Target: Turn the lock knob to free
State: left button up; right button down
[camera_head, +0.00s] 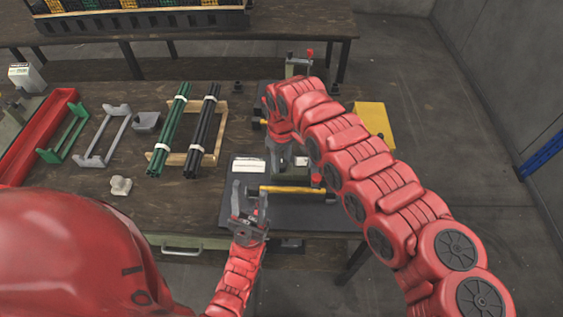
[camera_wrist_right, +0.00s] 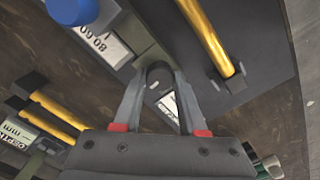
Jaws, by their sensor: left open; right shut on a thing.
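The lock knob (camera_wrist_right: 158,69) is dark and rounded, in the upper middle of the right wrist view. My right gripper (camera_wrist_right: 158,82) is shut on it, with a finger on each side. In the head view my right gripper (camera_head: 279,158) reaches down over the near press (camera_head: 300,215); the knob is hidden there by the hand. My left gripper (camera_head: 250,197) is open and empty, its fingers up, over the left front part of the press base, beside the yellow bar (camera_head: 288,190).
In the right wrist view a blue round cap (camera_wrist_right: 72,10) and the yellow bar (camera_wrist_right: 207,38) flank the knob. Green rods (camera_head: 168,130) and black rods (camera_head: 203,130) lie on a wooden rack to the left. A yellow box (camera_head: 375,125) stands behind my right arm.

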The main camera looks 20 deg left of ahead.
aim_at(282, 163)
jog(key=shift+s, duration=0.1)
jog(key=shift+c, duration=2.3)
grip_release()
jog(key=shift+r, duration=0.15)
notch_tip(282, 163, up, 17)
jog(key=b, duration=0.2)
